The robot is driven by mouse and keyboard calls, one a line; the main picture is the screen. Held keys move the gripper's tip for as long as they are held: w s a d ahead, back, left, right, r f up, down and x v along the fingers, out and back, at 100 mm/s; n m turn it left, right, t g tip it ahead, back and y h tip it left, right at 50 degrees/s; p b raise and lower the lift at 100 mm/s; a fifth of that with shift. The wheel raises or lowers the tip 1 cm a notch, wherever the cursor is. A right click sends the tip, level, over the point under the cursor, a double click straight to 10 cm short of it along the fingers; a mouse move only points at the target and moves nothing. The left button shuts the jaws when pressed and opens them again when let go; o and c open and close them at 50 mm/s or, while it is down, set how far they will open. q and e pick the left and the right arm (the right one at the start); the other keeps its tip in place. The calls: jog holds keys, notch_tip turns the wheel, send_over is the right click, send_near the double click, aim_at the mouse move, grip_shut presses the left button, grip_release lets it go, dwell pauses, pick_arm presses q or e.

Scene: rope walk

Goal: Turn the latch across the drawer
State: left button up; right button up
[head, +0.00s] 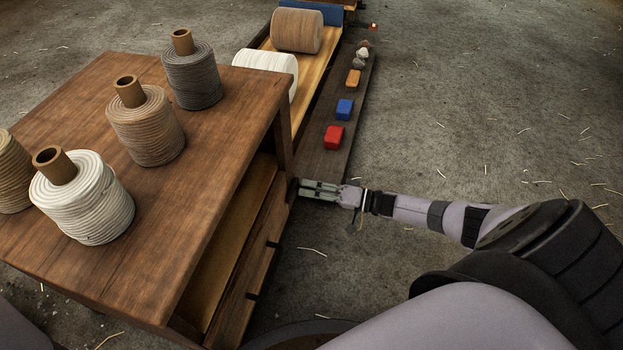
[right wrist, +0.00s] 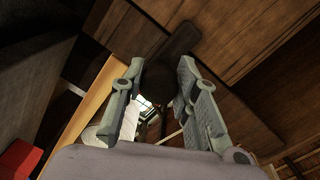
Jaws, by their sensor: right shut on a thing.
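The wooden drawer front (head: 258,262) is on the near right side of the workbench, with two small dark fittings on it. My right gripper (head: 305,187) reaches in from the right to the far end of that front. In the right wrist view my right gripper (right wrist: 159,85) has its two fingers closed on the dark rounded end of the latch (right wrist: 179,43). A dark bar of the latch runs from there up and to the right across brown boards. In the head view the latch is mostly hidden at the fingertips. My left gripper is out of view.
The wooden bench top (head: 215,130) holds several spools, among them a white one (head: 88,205) and a grey one (head: 190,75). Behind it, a dark plank bears a red block (head: 334,137), a blue block (head: 344,109) and an orange block (head: 353,77). Straw-strewn floor is clear at the right.

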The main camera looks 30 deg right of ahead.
jog(key=o, duration=1.2)
jog(key=shift+c, duration=0.2)
jog(key=v, duration=1.2)
